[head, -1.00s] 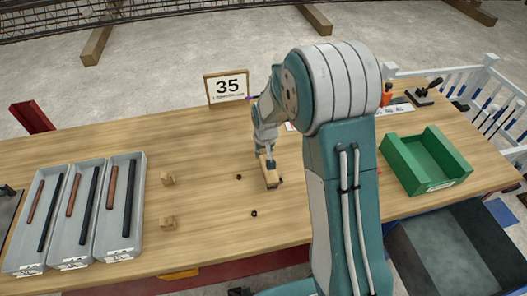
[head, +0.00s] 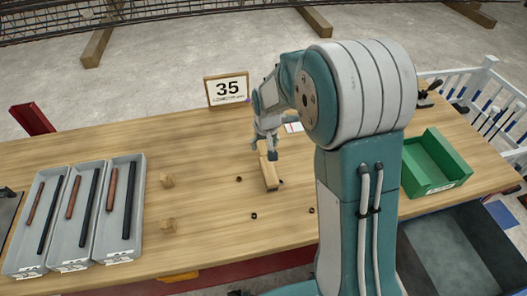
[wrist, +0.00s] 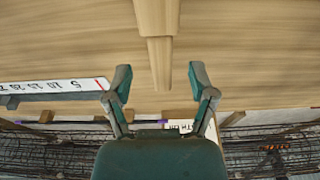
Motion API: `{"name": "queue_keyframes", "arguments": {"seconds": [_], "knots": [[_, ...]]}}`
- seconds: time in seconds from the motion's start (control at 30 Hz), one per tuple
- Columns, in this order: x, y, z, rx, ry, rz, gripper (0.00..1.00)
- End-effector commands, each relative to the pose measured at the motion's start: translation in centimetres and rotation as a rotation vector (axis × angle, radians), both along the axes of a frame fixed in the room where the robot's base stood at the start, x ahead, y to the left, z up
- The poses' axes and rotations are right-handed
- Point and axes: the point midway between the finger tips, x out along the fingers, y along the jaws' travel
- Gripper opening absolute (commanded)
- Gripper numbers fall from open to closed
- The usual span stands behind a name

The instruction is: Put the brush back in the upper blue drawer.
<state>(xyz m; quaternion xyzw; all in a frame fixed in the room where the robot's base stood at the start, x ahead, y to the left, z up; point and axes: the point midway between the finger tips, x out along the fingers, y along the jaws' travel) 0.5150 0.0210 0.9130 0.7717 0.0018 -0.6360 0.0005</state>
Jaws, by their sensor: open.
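The wooden brush (head: 270,177) lies on the middle of the workbench. In the wrist view the brush (wrist: 156,15) shows its wide part at the top, and its narrower handle points toward my gripper. My gripper (wrist: 159,72) is open, with one finger on each side of the handle's end in the picture. I cannot tell whether the fingers are level with the handle or above it. In the head view my gripper (head: 264,152) is at the brush's far end. An open drawer (head: 455,258) with a dark grey interior is below the bench's right end.
Grey trays (head: 122,200) with dark and brown bars stand at the left. Small wooden blocks (head: 167,181) and dark rings (head: 253,216) lie nearby.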

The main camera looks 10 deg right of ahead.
Motion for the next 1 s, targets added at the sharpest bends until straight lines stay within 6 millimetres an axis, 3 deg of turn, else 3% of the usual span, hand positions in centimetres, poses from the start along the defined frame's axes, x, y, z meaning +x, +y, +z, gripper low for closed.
{"name": "queue_keyframes", "arguments": {"seconds": [0.2, 0.53, 0.8, 1.0], "knots": [[-0.8, 0.0, 4.2, 0.000, -0.003, 0.000, 0.72], [-2.3, -0.2, 7.7, 0.001, -0.019, -0.001, 0.72], [-9.1, -0.9, 14.4, 0.002, -0.107, -0.003, 0.72], [-14.9, -1.4, 17.6, 0.002, -0.171, -0.002, 0.72]]}}
